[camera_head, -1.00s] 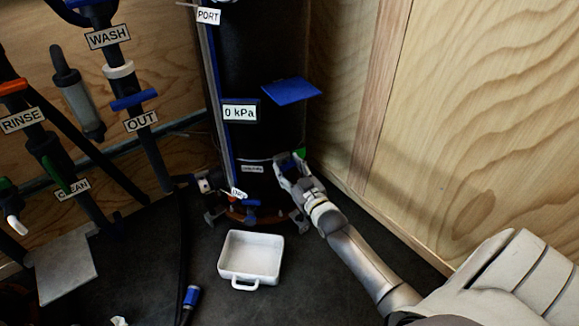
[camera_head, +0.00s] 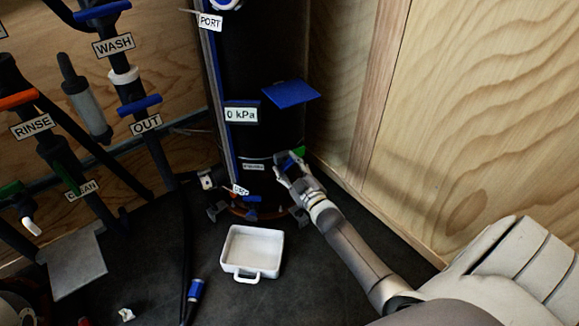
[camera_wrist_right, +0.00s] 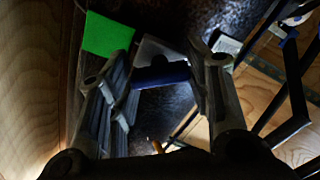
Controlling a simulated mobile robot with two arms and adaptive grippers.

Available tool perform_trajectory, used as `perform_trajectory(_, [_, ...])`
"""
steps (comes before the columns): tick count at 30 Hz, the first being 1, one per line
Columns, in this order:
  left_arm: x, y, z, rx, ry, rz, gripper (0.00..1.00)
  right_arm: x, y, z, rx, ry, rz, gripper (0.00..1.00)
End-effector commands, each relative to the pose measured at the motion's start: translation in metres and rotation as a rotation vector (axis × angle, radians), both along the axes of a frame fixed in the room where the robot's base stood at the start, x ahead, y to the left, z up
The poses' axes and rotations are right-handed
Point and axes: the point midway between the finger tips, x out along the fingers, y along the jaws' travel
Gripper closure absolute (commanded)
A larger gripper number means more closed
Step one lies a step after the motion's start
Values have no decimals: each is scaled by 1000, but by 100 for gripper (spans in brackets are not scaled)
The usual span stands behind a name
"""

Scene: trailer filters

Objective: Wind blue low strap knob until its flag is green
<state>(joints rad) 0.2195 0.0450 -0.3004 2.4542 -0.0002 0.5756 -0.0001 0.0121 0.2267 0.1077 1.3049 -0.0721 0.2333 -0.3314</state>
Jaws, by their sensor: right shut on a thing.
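The blue low strap knob (camera_wrist_right: 163,77) shows as a blue bar between the fingers in the right wrist view. My right gripper (camera_head: 288,164) is shut on it at the right side of the black cylinder (camera_head: 262,60), low down. The fingers hide part of the knob in the head view. A green flag (camera_wrist_right: 106,35) stands beside the knob in the right wrist view. A small green patch of it (camera_head: 299,152) also shows just above the gripper in the head view. My left gripper is not in view.
A larger blue plate (camera_head: 291,94) sticks out above the gripper. A wooden wall (camera_head: 460,110) is close on the right. A white tray (camera_head: 238,270) lies on the dark floor in front of the cylinder. Pipes with labelled valves (camera_head: 140,104) stand at the left.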

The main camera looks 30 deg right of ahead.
Motion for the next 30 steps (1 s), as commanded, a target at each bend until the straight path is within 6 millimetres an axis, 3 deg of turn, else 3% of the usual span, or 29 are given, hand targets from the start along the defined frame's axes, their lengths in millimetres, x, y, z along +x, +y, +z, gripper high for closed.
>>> perform_trajectory(6, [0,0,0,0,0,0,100,0,1,-1,1,1,2,78])
perform_trajectory(7, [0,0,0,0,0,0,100,0,1,-1,1,1,2,51])
perform_trajectory(12, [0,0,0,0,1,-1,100,0,1,-1,1,0,1,32])
perform_trajectory(23, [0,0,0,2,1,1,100,-3,0,-1,1,0,1,32])
perform_trajectory(30, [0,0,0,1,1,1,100,-32,3,-2,1,3,0,32])
